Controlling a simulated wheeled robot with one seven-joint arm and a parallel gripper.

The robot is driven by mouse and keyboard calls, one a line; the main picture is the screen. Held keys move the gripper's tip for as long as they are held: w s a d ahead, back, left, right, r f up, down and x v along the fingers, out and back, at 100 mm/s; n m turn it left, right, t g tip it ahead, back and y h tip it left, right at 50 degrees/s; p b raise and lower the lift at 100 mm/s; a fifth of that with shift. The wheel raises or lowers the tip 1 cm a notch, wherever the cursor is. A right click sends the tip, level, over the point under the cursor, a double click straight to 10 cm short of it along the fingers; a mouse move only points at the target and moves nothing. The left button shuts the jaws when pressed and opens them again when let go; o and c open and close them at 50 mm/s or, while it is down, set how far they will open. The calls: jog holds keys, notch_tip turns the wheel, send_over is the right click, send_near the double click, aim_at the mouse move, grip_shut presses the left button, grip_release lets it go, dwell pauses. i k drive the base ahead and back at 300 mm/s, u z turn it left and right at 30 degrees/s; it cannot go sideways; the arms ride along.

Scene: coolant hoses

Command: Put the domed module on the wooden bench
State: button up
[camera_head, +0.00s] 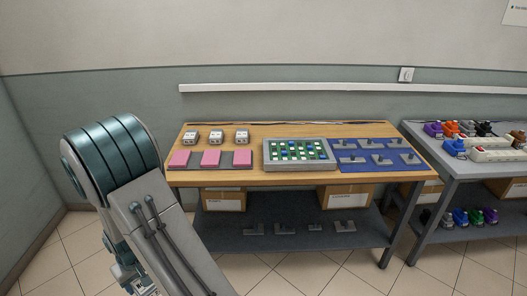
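The wooden bench (255,179) stands against the wall in the middle of the head view, with a light wood top. I cannot pick out a domed module for certain. Several small grey pieces (383,160) lie on the blue mat at the bench's right, too small to tell their shape. Other grey pieces (285,229) lie on the dark lower shelf. My arm fills the lower left of the view, in front of the bench's left end. My gripper's fingers do not show, so what they hold is hidden.
On the bench are white boxes (216,137), pink pads (211,159) on a dark tray and a grey tray (296,166) of green and blue pieces. Cardboard boxes (345,197) sit below. A second table (459,171) at right holds coloured parts. The tiled floor in front is clear.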

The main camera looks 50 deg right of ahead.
aim_at(274, 133)
jog(key=u, duration=0.15)
jog(key=k, duration=0.25)
jog(key=z, duration=1.8)
